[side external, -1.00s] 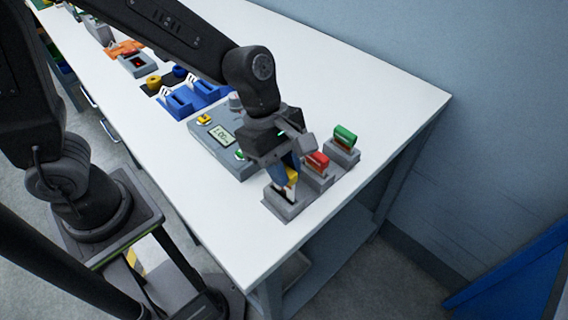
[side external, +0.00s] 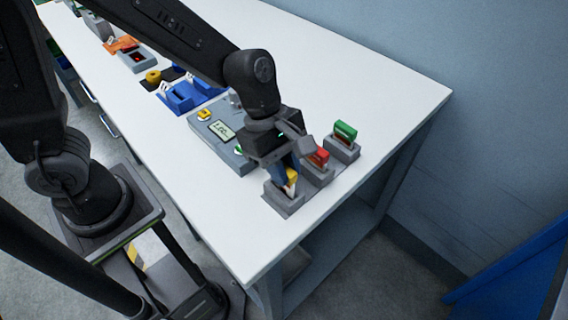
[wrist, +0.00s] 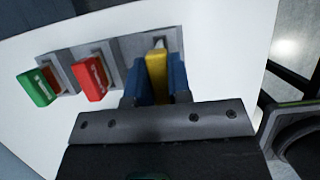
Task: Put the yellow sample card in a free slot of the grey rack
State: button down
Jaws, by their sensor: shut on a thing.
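The yellow sample card (side external: 291,176) is between the blue fingers of my gripper (side external: 283,172), which is shut on it. The card is upright over the front slot of the grey rack (side external: 284,205), at the near right end of the table. Its lower end looks to be at or in that slot; how deep it sits I cannot tell. In the wrist view the yellow card (wrist: 157,75) lies between the two blue fingers (wrist: 156,82). A red card (side external: 319,158) and a green card (side external: 345,131) stand in the other two slots of the rack.
Blue holders (side external: 186,95), a yellow roll (side external: 153,76) and orange items (side external: 121,44) lie farther along the table. The white table (side external: 380,95) is clear behind the rack.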

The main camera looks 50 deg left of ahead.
jog(key=shift+f, duration=0.9)
jog(key=c, duration=0.7)
grip_release()
jog(key=shift+o, duration=0.2)
jog(key=shift+r, duration=0.1)
jog(key=shift+r, duration=3.9)
jog(key=s+a+r+m+t+y, duration=0.2)
jog(key=s+a+r+m, duration=0.1)
jog(key=a+m, duration=0.6)
jog(key=s+a+r+m+t+y, duration=0.2)
jog(key=s+a+r+m+t, duration=0.1)
jog(key=a+m, duration=0.5)
jog(key=shift+s+a+r+m+t+y, duration=0.25)
jog(key=shift+s+a+m, duration=0.2)
jog(key=shift+s, duration=0.4)
